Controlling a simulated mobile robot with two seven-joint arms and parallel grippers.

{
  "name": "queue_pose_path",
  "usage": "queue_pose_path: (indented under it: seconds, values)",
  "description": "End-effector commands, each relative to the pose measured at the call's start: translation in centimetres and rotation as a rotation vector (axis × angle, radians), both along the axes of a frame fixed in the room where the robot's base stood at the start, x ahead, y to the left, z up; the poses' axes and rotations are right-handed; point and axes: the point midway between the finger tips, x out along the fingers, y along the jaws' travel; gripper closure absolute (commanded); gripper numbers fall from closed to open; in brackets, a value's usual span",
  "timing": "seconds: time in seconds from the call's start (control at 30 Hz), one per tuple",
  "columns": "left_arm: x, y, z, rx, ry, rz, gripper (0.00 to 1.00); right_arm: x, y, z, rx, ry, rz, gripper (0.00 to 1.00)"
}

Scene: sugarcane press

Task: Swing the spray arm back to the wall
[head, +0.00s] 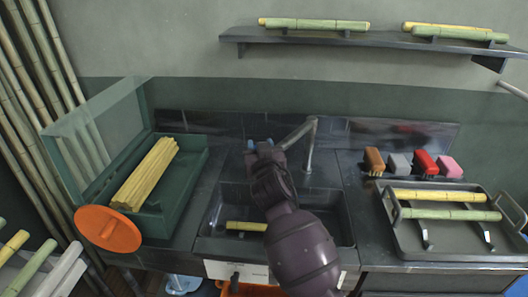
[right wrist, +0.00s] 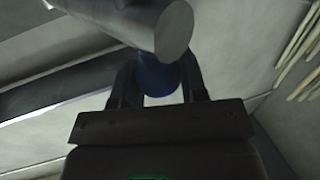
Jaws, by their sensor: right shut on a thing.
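The spray arm (head: 297,135) is a grey metal tube on an upright post (head: 310,155) behind the sink. It points from the post top toward the front left, and its end is at my right gripper (head: 261,146). In the right wrist view the grey tube (right wrist: 150,22) passes close above the fingers, its round end facing me. A blue part (right wrist: 158,75) under the tube sits between the fingers of my right gripper (right wrist: 157,85), which is shut on it. The contact is dark and partly hidden. My left gripper is not in view.
The sink (head: 335,215) lies under my right arm with a yellow cane piece (head: 246,226) in it. A green box (head: 185,190) of yellow cane stands left. A shelf (head: 385,40) with cane hangs above.

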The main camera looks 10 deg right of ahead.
Motion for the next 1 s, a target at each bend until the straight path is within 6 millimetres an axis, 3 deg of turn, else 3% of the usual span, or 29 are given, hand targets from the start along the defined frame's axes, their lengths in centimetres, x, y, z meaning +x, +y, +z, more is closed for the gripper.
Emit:
queue_pose_path:
  seconds: [0.4, 0.43, 0.57, 1.0]
  values:
    - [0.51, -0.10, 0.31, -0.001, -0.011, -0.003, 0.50, 0.08, 0.02, 0.06, -0.002, -0.001, -0.004, 1.00]
    - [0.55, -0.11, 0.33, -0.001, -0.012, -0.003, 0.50, 0.08, 0.02, 0.06, -0.002, -0.001, -0.004, 0.59]
    - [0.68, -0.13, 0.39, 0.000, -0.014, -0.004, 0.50, 0.08, 0.02, 0.06, -0.002, -0.001, -0.004, 0.39]
    - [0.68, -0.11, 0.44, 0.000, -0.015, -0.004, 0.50, 0.09, -0.05, 0.03, -0.001, 0.000, -0.004, 0.38]
